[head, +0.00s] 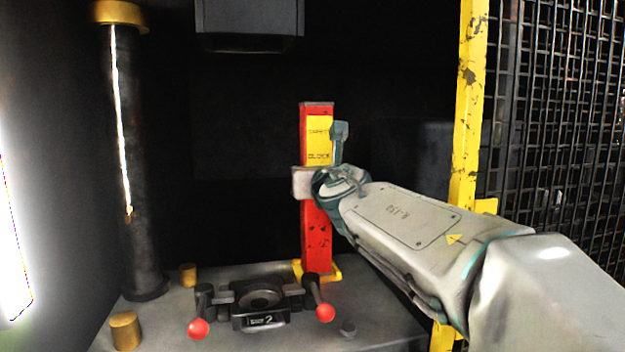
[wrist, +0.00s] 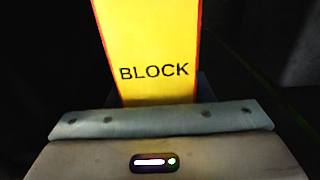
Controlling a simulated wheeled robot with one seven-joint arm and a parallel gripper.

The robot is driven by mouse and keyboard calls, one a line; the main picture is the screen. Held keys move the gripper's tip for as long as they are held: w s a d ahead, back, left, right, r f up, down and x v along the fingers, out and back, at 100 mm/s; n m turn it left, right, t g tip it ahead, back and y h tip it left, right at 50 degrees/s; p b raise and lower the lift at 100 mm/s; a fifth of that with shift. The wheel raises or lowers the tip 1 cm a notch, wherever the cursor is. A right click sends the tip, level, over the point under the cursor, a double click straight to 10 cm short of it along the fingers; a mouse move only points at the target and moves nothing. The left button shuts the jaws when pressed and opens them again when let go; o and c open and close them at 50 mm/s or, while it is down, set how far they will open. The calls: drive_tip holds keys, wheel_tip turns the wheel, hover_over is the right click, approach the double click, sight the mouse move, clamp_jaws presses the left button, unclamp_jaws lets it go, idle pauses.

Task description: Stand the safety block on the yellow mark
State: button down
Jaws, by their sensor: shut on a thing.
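The safety block (head: 317,236) is a tall red post with a yellow label, upright at the back of the press bed. My gripper (head: 318,182) is shut around its middle, coming from the right. The yellow mark (head: 333,272) shows around the foot of the block, on its left and right sides. The block's foot appears over the mark; I cannot tell whether it touches. In the wrist view the block's yellow label (wrist: 150,40) reads "BLOCK" and rises straight ahead, just beyond the gripper body. The fingertips are hidden there.
A dark die (head: 262,297) with two red-knobbed handles (head: 198,328) sits on the grey bed in front of the block. Brass pins (head: 125,331) stand at left, near a dark column (head: 130,170). The dark ram (head: 249,25) hangs above. A yellow post (head: 466,110) and mesh guard (head: 560,120) are right.

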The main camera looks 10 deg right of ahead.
drive_tip(key=shift+r, duration=0.25)
drive_tip(key=shift+f, duration=0.15)
drive_tip(key=c, duration=0.7)
unclamp_jaws()
drive_tip(key=shift+f, duration=0.1)
drive_tip(key=shift+s+p, duration=1.75)
drive_tip(key=shift+s, duration=4.3)
